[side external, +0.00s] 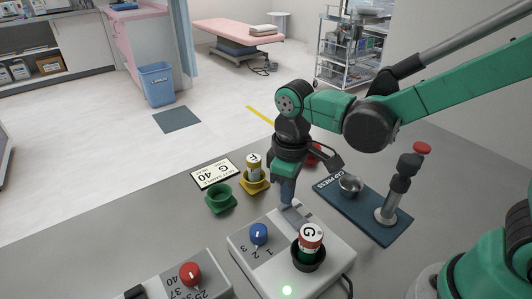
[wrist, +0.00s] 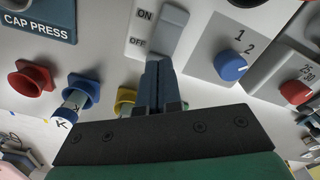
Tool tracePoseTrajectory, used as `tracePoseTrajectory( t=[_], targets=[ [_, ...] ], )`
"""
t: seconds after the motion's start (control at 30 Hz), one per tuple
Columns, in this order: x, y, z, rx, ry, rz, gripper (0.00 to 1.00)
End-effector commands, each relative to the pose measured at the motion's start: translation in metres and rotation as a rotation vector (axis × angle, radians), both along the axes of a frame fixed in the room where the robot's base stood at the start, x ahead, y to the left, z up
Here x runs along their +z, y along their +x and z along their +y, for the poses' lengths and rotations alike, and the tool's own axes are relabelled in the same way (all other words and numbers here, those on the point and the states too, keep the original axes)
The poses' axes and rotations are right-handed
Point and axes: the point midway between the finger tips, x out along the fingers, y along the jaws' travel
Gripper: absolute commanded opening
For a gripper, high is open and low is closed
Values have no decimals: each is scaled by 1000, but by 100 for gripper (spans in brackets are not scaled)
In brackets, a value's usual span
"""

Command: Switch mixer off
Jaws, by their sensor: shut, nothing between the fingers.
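The mixer (side external: 325,252) is a pale box on the bench in the side view. My gripper (side external: 287,198) is shut and empty, pointing down at the switch end of the mixer. In the wrist view my fingertips (wrist: 158,66) are by the OFF end of the switch. I cannot tell whether they touch it.
The cap press (side external: 370,211) stands right of the mixer. A green holder (side external: 220,199) and a yellow holder (side external: 255,184) with a vial are behind it. A heater-like box with a red knob (side external: 190,274) is at front left. A blue holder (wrist: 84,88) shows in the wrist view.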

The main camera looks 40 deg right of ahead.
Motion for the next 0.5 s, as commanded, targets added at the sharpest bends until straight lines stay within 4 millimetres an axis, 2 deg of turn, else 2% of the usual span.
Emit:
tracePoseTrajectory(
  t=[0.5],
  targets=[
    [-8,0,0,0,0,0,0]
  ],
)
